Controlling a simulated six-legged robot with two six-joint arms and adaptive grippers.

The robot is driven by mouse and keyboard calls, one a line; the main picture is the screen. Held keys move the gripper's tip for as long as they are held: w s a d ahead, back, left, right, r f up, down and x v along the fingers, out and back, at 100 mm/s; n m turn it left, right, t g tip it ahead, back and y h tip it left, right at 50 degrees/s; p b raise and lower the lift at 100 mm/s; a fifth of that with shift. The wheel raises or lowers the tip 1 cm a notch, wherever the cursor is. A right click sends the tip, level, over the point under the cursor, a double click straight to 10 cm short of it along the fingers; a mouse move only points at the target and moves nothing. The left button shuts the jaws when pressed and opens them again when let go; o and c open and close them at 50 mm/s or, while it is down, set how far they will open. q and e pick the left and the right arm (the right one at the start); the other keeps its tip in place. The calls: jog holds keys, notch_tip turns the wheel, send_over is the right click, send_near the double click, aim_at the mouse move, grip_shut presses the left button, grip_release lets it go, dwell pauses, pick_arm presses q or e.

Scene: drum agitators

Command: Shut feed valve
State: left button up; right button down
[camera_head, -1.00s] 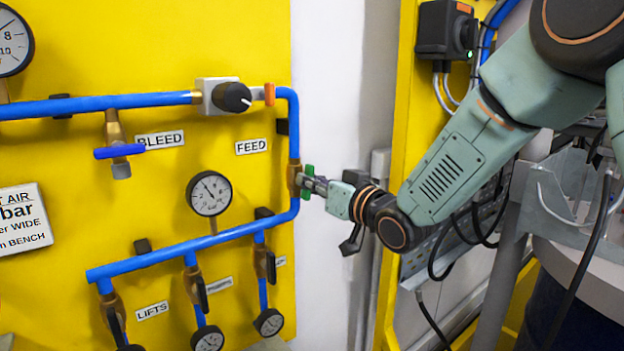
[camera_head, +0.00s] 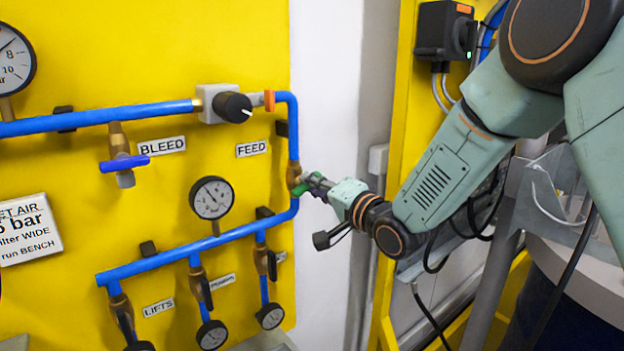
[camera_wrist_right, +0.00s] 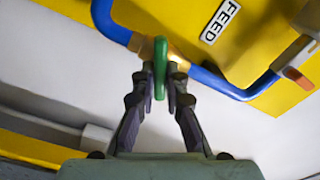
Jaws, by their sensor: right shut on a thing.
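The feed valve is a brass body (camera_head: 293,175) on the vertical blue pipe, below the FEED label (camera_head: 251,148), at the right edge of the yellow panel. Its green handle (camera_wrist_right: 160,68) stands between the fingers in the right wrist view. My right gripper (camera_head: 315,183) is shut on the green handle, one finger on each side. In the wrist view the right gripper (camera_wrist_right: 160,85) hides part of the brass body. In the head view the handle is mostly covered by the fingers. My left gripper is not in view.
A black regulator knob (camera_head: 233,107) sits above on the upper blue pipe. A blue BLEED handle (camera_head: 124,163) and a pressure gauge (camera_head: 212,198) are to the left. A grey-white wall gap (camera_head: 335,90) lies right of the panel.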

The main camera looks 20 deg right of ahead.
jog(key=m+p, duration=0.1)
jog(key=m, duration=0.4)
jog(key=shift+w+d, duration=0.1)
jog(key=shift+m, duration=0.3)
dwell(0.4)
jog(key=c, duration=1.4)
grip_release()
jog(key=shift+d, duration=0.2)
jog(key=shift+a+f, duration=0.1)
jog(key=shift+s+a, duration=0.1)
jog(key=shift+s, duration=0.1)
jog(key=v, duration=1.2)
